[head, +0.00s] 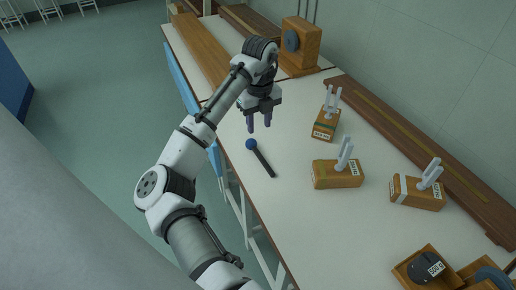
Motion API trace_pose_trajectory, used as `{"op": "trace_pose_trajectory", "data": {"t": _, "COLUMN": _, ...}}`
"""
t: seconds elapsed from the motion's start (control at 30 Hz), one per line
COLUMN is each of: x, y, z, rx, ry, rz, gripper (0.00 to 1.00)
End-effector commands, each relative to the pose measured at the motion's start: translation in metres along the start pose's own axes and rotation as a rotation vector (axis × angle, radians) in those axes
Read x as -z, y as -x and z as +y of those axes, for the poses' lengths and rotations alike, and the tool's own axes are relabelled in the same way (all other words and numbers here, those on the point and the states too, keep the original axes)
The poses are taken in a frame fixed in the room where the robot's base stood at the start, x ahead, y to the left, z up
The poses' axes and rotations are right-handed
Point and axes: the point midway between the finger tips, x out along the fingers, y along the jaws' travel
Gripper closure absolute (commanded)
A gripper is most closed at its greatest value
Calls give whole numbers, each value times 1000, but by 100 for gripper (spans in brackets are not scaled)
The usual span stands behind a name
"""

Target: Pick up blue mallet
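The blue mallet (262,160) lies on the white bench top in the head view, close to the bench's left edge. It has a round blue head at its upper left end and a thin dark handle running down to the right. My gripper (259,124) points down just above the mallet's head in the picture. Its two bluish fingers are apart with nothing seen between them. The mallet looks untouched; the exact height of the fingers over the bench is hard to tell.
Several wooden boxes with tuning forks (337,174) stand right of the mallet. A long wooden board (420,150) lies along the wall. A wooden block device (300,45) stands behind. A wooden box with dark discs (425,270) is at the lower right. Bench around the mallet is clear.

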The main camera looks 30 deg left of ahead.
Motion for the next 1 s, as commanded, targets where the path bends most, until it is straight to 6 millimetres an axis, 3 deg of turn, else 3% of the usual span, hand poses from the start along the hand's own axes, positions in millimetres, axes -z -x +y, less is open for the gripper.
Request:
{"op": "trace_pose_trajectory", "data": {"t": 0.03, "x": 1, "y": -13, "z": -1, "rx": 3, "ry": 0, "rz": 5, "gripper": 61}}
{"op": "trace_pose_trajectory", "data": {"t": 0.3, "x": 0, "y": -56, "z": -1, "rx": 4, "ry": 1, "rz": -1, "gripper": 61}}
{"op": "trace_pose_trajectory", "data": {"t": 0.53, "x": 0, "y": -72, "z": 0, "rx": 4, "ry": 1, "rz": -2, "gripper": 61}}
{"op": "trace_pose_trajectory", "data": {"t": 0.8, "x": 0, "y": -110, "z": 1, "rx": 4, "ry": 1, "rz": -1, "gripper": 61}}
{"op": "trace_pose_trajectory", "data": {"t": 1.0, "x": -1, "y": -117, "z": 1, "rx": 6, "ry": 1, "rz": -4, "gripper": 61}}
